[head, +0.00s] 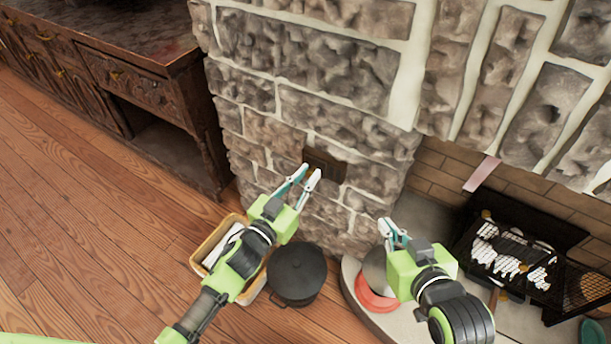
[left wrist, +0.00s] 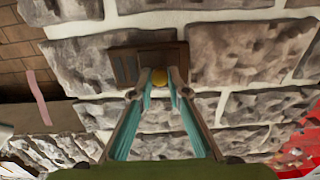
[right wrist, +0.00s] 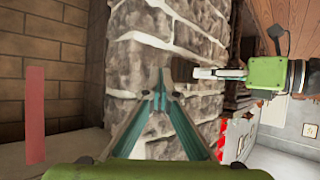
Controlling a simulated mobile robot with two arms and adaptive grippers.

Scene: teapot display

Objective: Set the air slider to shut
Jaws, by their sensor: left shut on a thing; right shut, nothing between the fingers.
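The air slider is a small dark brown plate (head: 326,160) set in the stone wall. My right gripper (head: 387,228) is shut and empty, in front of the stone wall to the right and apart from the slider. In the right wrist view its fingertips (right wrist: 161,90) meet.
A black lidded pot (head: 297,272) and a tan bin (head: 205,247) stand on the floor below my left arm. A fireplace grate (head: 510,255) and a red round dish (head: 372,292) are at right. A carved cabinet (head: 150,90) stands at left.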

